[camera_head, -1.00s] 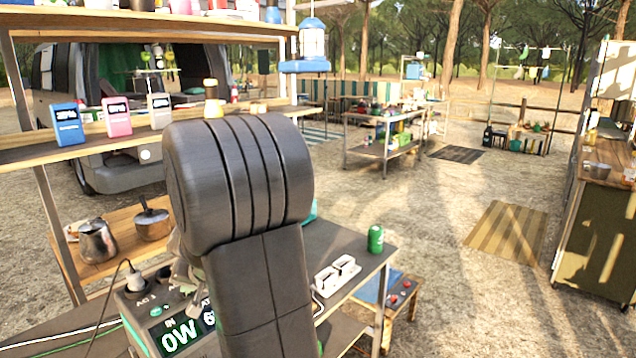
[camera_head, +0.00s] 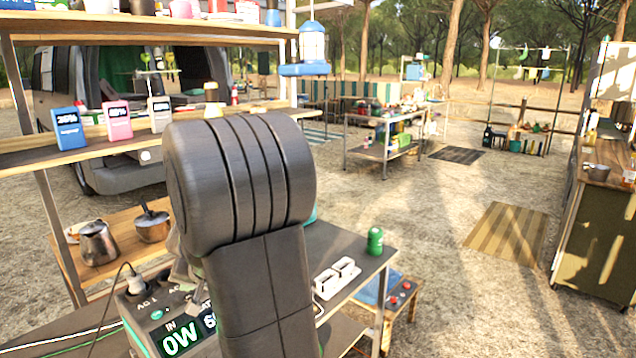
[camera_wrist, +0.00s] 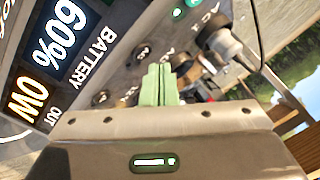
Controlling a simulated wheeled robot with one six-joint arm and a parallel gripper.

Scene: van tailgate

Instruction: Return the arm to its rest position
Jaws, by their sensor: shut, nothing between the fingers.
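My gripper (camera_wrist: 158,82) shows in the wrist view as two pale green fingers pressed together, with nothing between them. It is in front of the power station (camera_wrist: 110,60), whose panel reads 60% battery and 0W out. A plug (camera_wrist: 222,45) sits in the socket marked AC 1, to the right of the fingers. I cannot tell whether the fingertips touch the panel. In the head view my dark arm fills the middle and largely hides the gripper. The power station (camera_head: 150,325) and its plug (camera_head: 134,283) show to the arm's lower left.
A dark workbench (camera_head: 345,243) holds a green can (camera_head: 375,241) and a white socket block (camera_head: 335,278) right of my arm. Shelves on the left carry a kettle (camera_head: 98,243) and a pot (camera_head: 152,226). A lantern (camera_head: 312,45) hangs above. Open ground lies to the right.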

